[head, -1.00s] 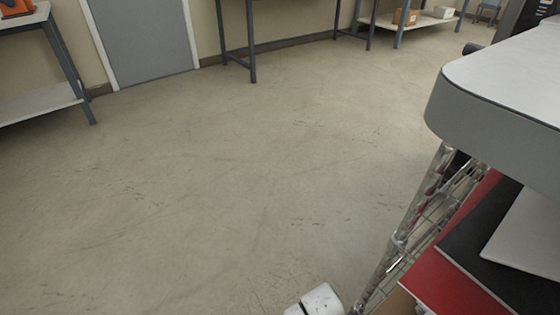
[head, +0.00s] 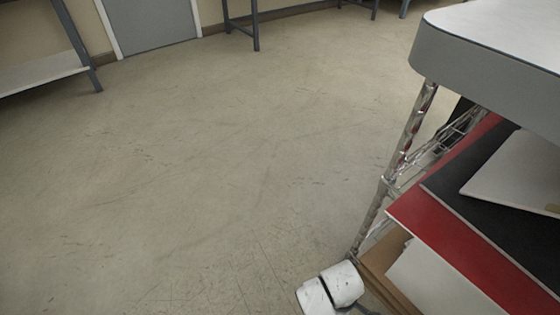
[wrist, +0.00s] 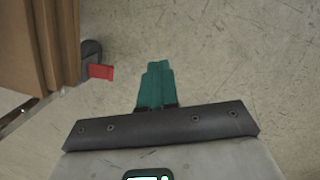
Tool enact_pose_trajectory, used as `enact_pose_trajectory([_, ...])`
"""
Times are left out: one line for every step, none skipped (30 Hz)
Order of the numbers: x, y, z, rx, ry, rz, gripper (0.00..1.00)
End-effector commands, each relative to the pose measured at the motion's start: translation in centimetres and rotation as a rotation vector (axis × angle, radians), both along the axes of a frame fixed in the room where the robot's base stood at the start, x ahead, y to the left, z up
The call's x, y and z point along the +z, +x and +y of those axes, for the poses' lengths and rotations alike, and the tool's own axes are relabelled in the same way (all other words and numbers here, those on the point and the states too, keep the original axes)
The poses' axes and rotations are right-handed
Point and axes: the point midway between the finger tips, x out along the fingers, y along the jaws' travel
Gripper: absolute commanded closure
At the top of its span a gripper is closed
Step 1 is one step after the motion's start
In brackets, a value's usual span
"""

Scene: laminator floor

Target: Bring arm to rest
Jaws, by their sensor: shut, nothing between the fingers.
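My gripper (wrist: 155,84) shows in the wrist view as two teal fingers pressed together, shut and empty. It points out over bare floor (wrist: 220,60), touching nothing that I can see. In the head view a white, scuffed part of my arm shows at the bottom edge, beside the cart's lower shelf; the gripper itself is not visible there.
A wire-frame cart (head: 405,140) with a grey-edged top (head: 480,50) and red and black sheets (head: 450,235) stands at right. The wrist view shows brown boards (wrist: 40,45) and a caster with a red lever (wrist: 100,71) close at left. Open floor (head: 200,170) spreads left.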

Motion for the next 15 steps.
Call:
enact_pose_trajectory([0.3, -0.6, -0.6, -0.040, 0.008, -0.009, 1.00])
enact_pose_trajectory([0.5, -0.9, -0.9, -0.066, 0.012, -0.014, 1.00])
enact_pose_trajectory([0.8, -1.4, -1.3, -0.103, 0.018, -0.022, 1.00])
enact_pose_trajectory([1.1, -1.7, -1.6, -0.133, 0.023, -0.029, 1.00])
enact_pose_trajectory([1.3, -2.1, -2.0, -0.164, 0.029, -0.037, 1.00])
enact_pose_trajectory([1.7, -2.6, -2.5, -0.208, 0.035, -0.048, 1.00])
enact_pose_trajectory([2.1, -3.1, -2.9, -0.244, 0.042, -0.056, 1.00])
enact_pose_trajectory([2.5, -3.6, -3.3, -0.284, 0.049, -0.065, 1.00])
enact_pose_trajectory([3.1, -4.3, -3.9, -0.342, 0.058, -0.077, 1.00])
enact_pose_trajectory([3.6, -5.0, -4.5, -0.390, 0.065, -0.088, 1.00])
enact_pose_trajectory([4.3, -5.7, -5.0, -0.442, 0.073, -0.100, 1.00])
enact_pose_trajectory([5.1, -6.8, -5.8, -0.515, 0.083, -0.114, 1.00])
enact_pose_trajectory([5.8, -7.5, -6.3, -0.568, 0.091, -0.127, 1.00])
enact_pose_trajectory([6.5, -8.2, -6.8, -0.618, 0.098, -0.137, 1.00])
enact_pose_trajectory([7.4, -9.1, -7.3, -0.678, 0.106, -0.151, 1.00])
